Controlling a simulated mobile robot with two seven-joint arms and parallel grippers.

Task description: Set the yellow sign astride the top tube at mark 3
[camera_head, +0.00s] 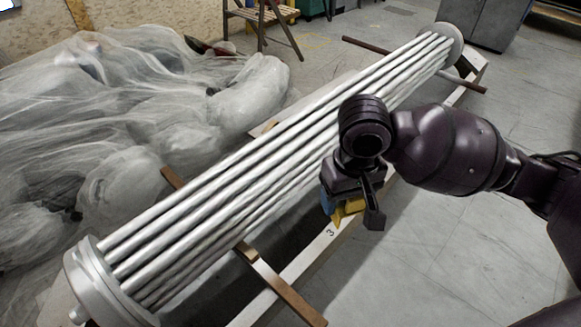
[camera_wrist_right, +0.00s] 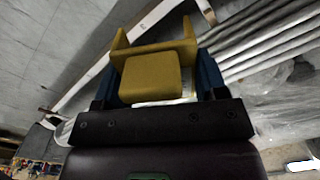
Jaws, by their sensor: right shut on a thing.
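The yellow sign (camera_head: 341,217) is mostly hidden behind my right gripper (camera_head: 346,205) in the head view. In the right wrist view the yellow sign (camera_wrist_right: 152,77) sits between the two blue fingers of my right gripper (camera_wrist_right: 156,80), which is shut on it. Two prongs of the sign point away from the gripper. A bundle of long silver tubes (camera_head: 215,200) runs from lower left to upper right. The sign appears to the right of the bundle, above a pale rail. A mark "3" (camera_head: 331,233) shows on that rail. My left gripper is not in view.
Plastic sheeting (camera_head: 150,100) covers lumpy things left of the tubes. Round end plates (camera_head: 88,285) cap the bundle, and brown crossbars (camera_head: 285,287) lie under it. Grey floor (camera_head: 440,250) is clear at right. A dark cabinet (camera_head: 490,22) stands at the back.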

